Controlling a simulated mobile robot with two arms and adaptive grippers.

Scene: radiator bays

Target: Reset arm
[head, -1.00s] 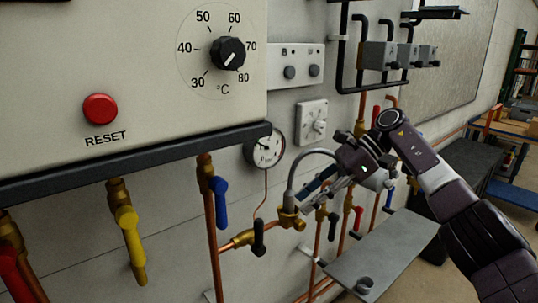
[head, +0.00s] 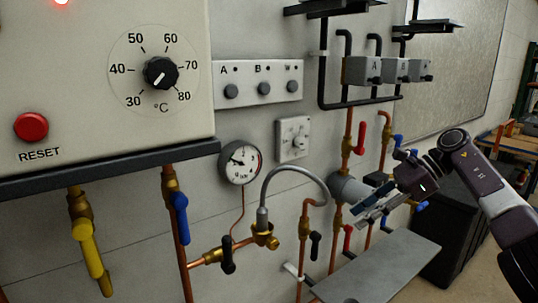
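My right gripper (head: 374,208) reaches in from the right and hangs in front of the pipes, above the grey shelf. Its two fingers point left and down and show apart, with nothing seen between them. A grey flexible hose (head: 295,171) arches from a brass fitting (head: 264,236) to a grey cylinder (head: 347,189) just behind and left of the gripper. The gripper is clear of the brass fitting and its black-handled valve (head: 228,254). My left gripper is not in view.
A pressure gauge (head: 240,162) and a white dial plate (head: 293,139) are on the wall. The control box (head: 60,112) with a red RESET button (head: 31,127) fills the upper left. A grey shelf (head: 385,267) juts out below the gripper. Several valve handles stick out around it.

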